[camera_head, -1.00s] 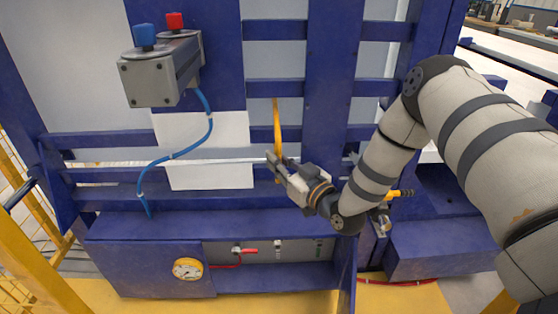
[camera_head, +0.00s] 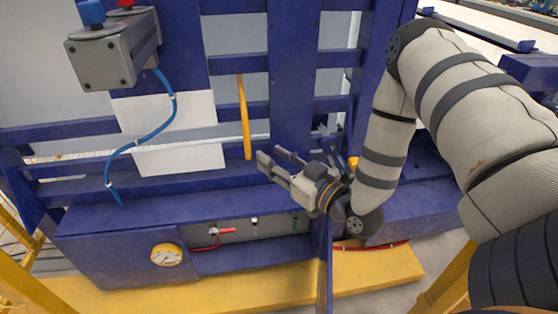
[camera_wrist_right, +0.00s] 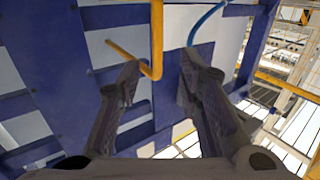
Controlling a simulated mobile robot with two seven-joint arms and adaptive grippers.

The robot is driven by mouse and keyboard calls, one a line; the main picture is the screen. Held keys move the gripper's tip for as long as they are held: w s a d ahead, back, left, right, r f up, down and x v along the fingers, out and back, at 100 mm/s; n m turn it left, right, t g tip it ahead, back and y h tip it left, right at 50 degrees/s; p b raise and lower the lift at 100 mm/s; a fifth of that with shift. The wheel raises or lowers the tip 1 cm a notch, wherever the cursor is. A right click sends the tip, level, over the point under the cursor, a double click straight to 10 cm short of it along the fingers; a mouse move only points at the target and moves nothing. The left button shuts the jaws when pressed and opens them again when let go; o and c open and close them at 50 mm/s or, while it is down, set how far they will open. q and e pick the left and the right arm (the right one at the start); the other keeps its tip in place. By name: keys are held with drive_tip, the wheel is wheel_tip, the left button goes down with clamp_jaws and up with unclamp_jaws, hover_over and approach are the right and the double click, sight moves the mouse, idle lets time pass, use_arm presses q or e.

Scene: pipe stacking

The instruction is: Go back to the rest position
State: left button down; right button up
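A yellow pipe (camera_head: 244,118) hangs upright against the blue frame in the head view. My right gripper (camera_head: 270,154) is empty, its fingers spread, just right of the pipe's lower end and apart from it in that view. The right wrist view shows the open right gripper (camera_wrist_right: 160,78) with the yellow pipe (camera_wrist_right: 157,35) beyond the gap between its fingers. There, a second yellow length (camera_wrist_right: 124,53) runs slanting to the pipe's lower end; I cannot tell whether it is the same piece. My left gripper is in neither view.
The blue frame (camera_head: 292,90) stands close in front of the right gripper. A grey control box (camera_head: 112,55) with blue and red buttons is at upper left, with a blue hose (camera_head: 150,132) below. A pressure gauge (camera_head: 166,254) is at lower left. A yellow platform (camera_head: 375,275) lies below.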

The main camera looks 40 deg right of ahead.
drive_tip(key=shift+s, duration=0.95)
